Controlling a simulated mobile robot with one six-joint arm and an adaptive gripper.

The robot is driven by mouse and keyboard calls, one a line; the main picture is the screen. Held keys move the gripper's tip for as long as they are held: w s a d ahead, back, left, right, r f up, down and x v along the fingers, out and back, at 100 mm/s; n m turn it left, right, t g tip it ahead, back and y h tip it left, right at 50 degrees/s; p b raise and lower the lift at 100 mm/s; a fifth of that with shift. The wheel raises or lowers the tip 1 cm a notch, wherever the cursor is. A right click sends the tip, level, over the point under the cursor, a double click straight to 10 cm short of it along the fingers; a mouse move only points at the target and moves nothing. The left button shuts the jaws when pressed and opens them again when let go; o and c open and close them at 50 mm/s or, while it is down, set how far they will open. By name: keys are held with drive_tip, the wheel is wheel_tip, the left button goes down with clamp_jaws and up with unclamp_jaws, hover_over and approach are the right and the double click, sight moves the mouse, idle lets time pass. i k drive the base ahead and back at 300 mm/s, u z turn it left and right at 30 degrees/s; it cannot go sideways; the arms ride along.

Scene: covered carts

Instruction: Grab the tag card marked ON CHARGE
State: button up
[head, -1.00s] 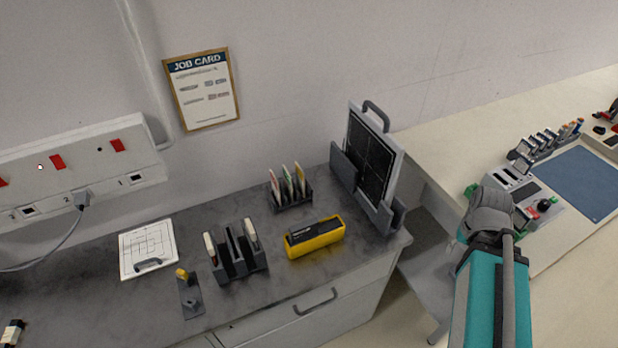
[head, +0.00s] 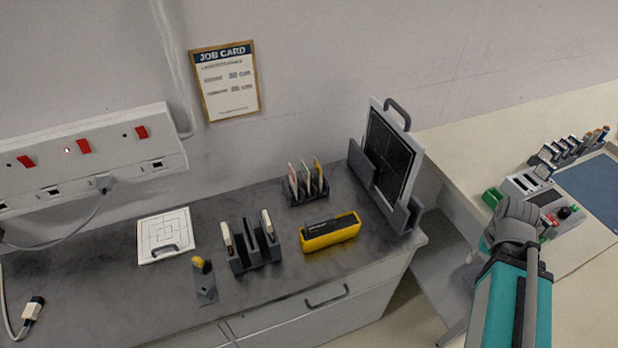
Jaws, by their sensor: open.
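Several thin tag cards (head: 305,177) stand upright in a small dark rack (head: 307,196) at the back of the grey bench, near the wall. Their edges show white, green, red and yellow colours. Any lettering is too small to read, so I cannot tell which is marked ON CHARGE. My arm reaches in from the lower right, with a grey wrist part in front of the right-hand bench. My gripper's fingers are hard to make out; its end (head: 514,222) is well to the right of the rack and apart from it.
A framed panel (head: 390,155) stands in a grey holder (head: 412,218) between my arm and the rack. A yellow-black case (head: 330,233) and dark slotted holder (head: 250,255) stand in front. A white plate (head: 165,236) lies left. Bare bench (head: 110,290) is free.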

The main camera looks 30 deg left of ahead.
sight(318, 179)
drive_tip(key=k, duration=1.5)
drive_tip(key=u, duration=1.4)
drive_tip(key=i, duration=1)
